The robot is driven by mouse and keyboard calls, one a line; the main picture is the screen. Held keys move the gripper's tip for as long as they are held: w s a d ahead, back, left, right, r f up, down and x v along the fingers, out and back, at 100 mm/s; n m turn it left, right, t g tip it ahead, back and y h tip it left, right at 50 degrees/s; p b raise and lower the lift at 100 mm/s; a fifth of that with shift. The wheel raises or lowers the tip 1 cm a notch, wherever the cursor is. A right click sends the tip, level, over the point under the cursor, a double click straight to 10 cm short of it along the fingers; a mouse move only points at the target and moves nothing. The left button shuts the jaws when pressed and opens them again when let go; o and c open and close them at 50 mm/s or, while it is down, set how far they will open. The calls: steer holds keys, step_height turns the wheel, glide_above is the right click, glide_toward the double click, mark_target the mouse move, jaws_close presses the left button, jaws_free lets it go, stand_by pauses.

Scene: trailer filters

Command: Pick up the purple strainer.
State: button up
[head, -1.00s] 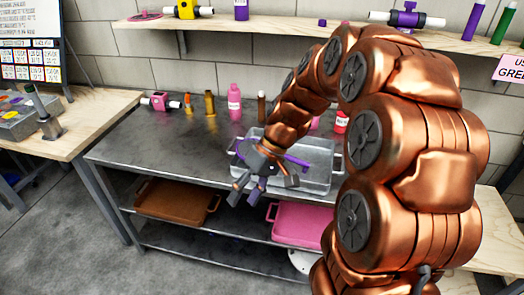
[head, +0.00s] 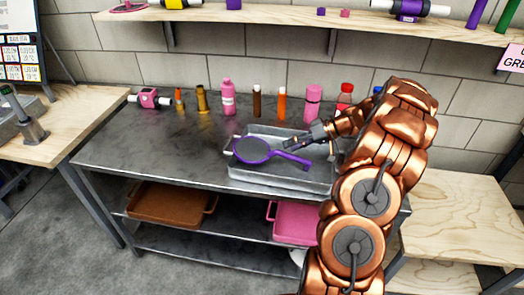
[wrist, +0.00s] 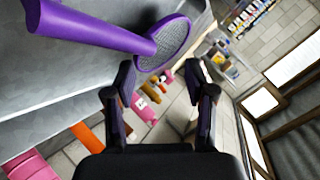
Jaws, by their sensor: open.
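The purple strainer (head: 254,151) has a round mesh bowl and a purple handle pointing right. It lies in the grey metal tray (head: 275,181) on the metal table, with its bowl over the tray's left part. In the wrist view the strainer (wrist: 92,28) shows at the upper left, with its handle close to the camera and its mesh bowl farther off. My gripper (head: 294,144) is just behind the strainer's handle, pointing left, apart from it as far as I can tell. In the wrist view my gripper (wrist: 158,82) is open, with nothing between its fingers.
Several bottles, among them a pink one (head: 228,97), stand along the back of the metal table (head: 130,145). A shelf (head: 270,20) runs along the wall above. A brown tray (head: 165,201) and a pink tray (head: 295,222) sit below. The table's left front is clear.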

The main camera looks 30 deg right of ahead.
mark_target(276, 152)
steer(key=shift+w+d+f, duration=0.15)
steer(key=shift+d+f, duration=0.35)
steer(key=shift+f, duration=0.05)
steer(key=p+x, duration=0.3)
steer(key=x, duration=0.3)
steer(key=shift+w+r, duration=0.1)
steer(key=shift+w, duration=0.2)
steer(key=shift+w+a+f, duration=0.35)
steer(key=shift+a+f, duration=0.05)
steer(key=shift+a, duration=0.05)
jaws_close()
